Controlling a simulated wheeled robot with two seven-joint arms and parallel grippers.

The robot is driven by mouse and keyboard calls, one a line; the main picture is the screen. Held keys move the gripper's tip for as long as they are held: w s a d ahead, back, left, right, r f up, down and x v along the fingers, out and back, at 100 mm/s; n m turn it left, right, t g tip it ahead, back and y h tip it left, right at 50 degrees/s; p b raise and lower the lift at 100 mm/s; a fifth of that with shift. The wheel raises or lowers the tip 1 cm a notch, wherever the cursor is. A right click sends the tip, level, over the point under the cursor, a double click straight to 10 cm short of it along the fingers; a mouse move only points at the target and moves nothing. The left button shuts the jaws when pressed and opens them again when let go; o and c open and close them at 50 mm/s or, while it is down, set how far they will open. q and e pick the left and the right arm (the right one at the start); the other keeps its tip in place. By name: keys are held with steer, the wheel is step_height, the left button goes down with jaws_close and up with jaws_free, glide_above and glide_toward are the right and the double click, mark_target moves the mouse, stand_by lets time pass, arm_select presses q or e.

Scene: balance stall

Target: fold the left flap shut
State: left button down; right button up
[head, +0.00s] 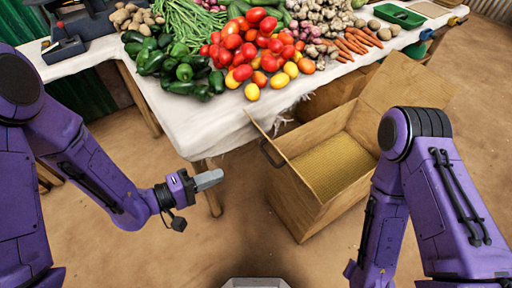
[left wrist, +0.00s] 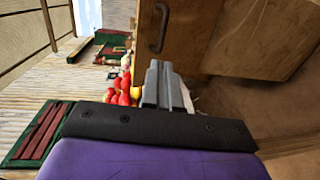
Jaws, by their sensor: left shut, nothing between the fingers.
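An open cardboard box (head: 312,205) stands on the ground right of the stall table. Its left flap (head: 262,134) stands up along the left rim, seen nearly edge-on, with a dark handle (head: 271,154) on it. A large flap (head: 412,84) stands open at the back right. My left gripper (head: 208,180) is shut and empty, left of the box and apart from it. In the left wrist view, the shut fingers (left wrist: 165,86) point towards a brown panel (left wrist: 185,30) with a dark handle (left wrist: 158,28). My right gripper is out of view; the right arm hides part of the box's right side.
The table (head: 190,118) with a white cloth carries heaped vegetables, including tomatoes (head: 255,45) and green peppers (head: 165,62). Its front edge and a wooden leg are close to my left gripper. The ground in front of the box is clear.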

arm_select(q)
steer(key=x, duration=1.3)
steer(key=shift+f, duration=0.25)
